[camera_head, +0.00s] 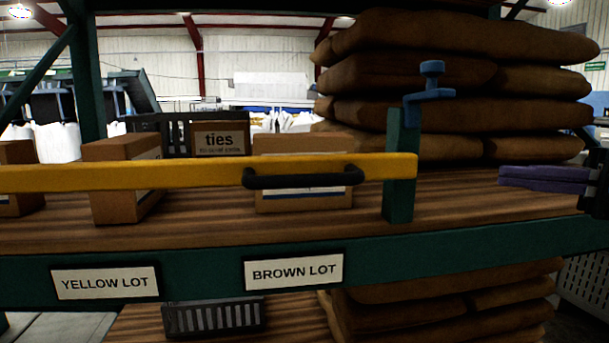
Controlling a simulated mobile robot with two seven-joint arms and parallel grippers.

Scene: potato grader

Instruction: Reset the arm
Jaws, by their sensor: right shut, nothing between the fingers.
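A yellow bar (120,177) lies level across the front of the shelf, with a black handle (305,179) on it. Its right end meets a short green post (402,185). My left gripper is out of view.
Brown sacks (450,75) are stacked behind the post, and more lie below. Cardboard boxes (125,185) stand behind the bar on the wooden shelf (300,228). The green front beam (205,277) carries YELLOW LOT and BROWN LOT labels. A dark crate (213,317) sits below.

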